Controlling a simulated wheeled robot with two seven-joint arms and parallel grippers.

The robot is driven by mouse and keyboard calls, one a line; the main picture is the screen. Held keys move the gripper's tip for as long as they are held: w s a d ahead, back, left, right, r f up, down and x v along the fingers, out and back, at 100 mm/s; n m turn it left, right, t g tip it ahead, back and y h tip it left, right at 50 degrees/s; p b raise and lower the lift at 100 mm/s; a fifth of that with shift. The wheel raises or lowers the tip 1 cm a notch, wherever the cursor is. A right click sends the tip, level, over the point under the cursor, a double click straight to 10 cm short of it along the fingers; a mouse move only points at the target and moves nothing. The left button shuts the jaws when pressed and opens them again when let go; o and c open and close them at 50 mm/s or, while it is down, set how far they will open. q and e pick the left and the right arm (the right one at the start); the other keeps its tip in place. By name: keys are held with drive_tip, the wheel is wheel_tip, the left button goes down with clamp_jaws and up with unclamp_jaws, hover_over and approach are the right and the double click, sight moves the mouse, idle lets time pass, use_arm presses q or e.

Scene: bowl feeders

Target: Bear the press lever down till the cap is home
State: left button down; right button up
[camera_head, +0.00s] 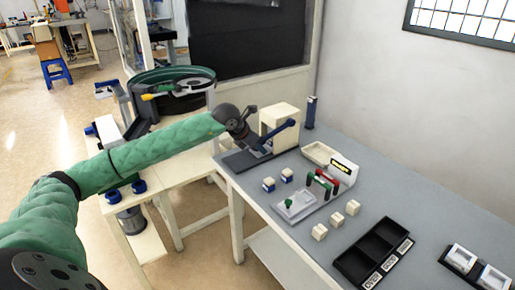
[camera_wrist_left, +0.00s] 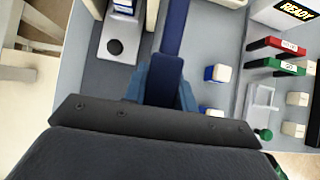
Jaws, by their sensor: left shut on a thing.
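The press is a cream block (camera_head: 279,122) on a dark grey base plate (camera_head: 240,162) at the table's far left corner. Its blue lever (camera_head: 286,131) slopes across the block's side. In the left wrist view the lever (camera_wrist_left: 174,28) runs from the top edge down between the fingers of my left gripper (camera_wrist_left: 164,88), which is shut on it. In the head view my left gripper (camera_head: 258,147) is beside the press, its fingertips partly hidden.
Small blue and white blocks (camera_head: 268,184) stand in front of the press. A fixture with red and green handles (camera_head: 323,181), a READY sign (camera_head: 342,166), cream blocks (camera_head: 320,232) and a black tray (camera_head: 363,252) lie to the right. A bowl feeder (camera_head: 172,88) stands behind my arm.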

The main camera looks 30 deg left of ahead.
use_arm(q)
drive_tip(key=shift+f, duration=0.25)
drive_tip(key=c, duration=1.1)
unclamp_jaws()
drive_tip(key=shift+r, duration=0.1)
drive_tip(key=shift+b+v, duration=0.4)
drive_tip(key=shift+v, duration=3.45)
drive_tip(key=shift+a, duration=0.1)
